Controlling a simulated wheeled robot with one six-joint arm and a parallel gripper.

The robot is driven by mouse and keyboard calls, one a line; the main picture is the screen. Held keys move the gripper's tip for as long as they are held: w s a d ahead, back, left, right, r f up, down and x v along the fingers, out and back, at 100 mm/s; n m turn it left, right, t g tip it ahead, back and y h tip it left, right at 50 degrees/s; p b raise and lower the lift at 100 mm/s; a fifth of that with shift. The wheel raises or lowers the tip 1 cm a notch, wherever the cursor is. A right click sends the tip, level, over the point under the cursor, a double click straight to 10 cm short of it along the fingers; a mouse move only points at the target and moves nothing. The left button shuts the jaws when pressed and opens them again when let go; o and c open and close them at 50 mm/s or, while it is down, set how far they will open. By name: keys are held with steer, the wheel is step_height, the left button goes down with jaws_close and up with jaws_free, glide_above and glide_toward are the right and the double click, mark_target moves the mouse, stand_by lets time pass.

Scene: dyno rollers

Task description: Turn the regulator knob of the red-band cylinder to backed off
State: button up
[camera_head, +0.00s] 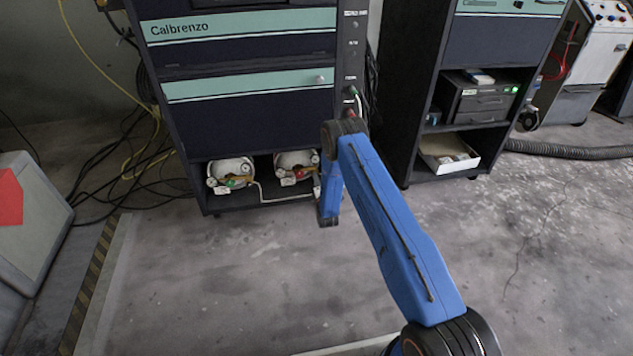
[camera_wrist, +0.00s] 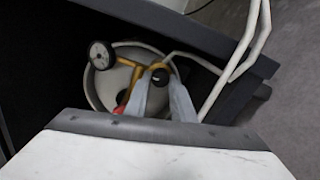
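The red-band cylinder (camera_head: 291,159) lies on the low shelf of the Calbrenzo cabinet, on the right of two white cylinders; red shows at its fitting. In the wrist view its pale end (camera_wrist: 103,88) carries a brass regulator (camera_wrist: 127,62) with a round gauge (camera_wrist: 101,55) and a black knob (camera_wrist: 160,77). Some red (camera_wrist: 119,109) shows beside the left finger. My gripper (camera_wrist: 159,82) has its two grey fingers apart, tips on either side of the knob; whether they touch it is unclear. In the head view my blue arm hides the gripper.
A second cylinder (camera_head: 231,173) with a green fitting lies to the left on the same shelf. A white pipe (camera_wrist: 249,50) runs close on the right of the regulator. The cabinet's dark shelf edge (camera_wrist: 185,32) is near. Open floor (camera_head: 260,270) lies in front.

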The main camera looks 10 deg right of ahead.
steer(key=o, duration=0.4)
steer(key=shift+s, duration=0.1)
steer(key=s, duration=1.7)
steer(key=shift+r, duration=0.25)
steer(key=shift+s, duration=0.1)
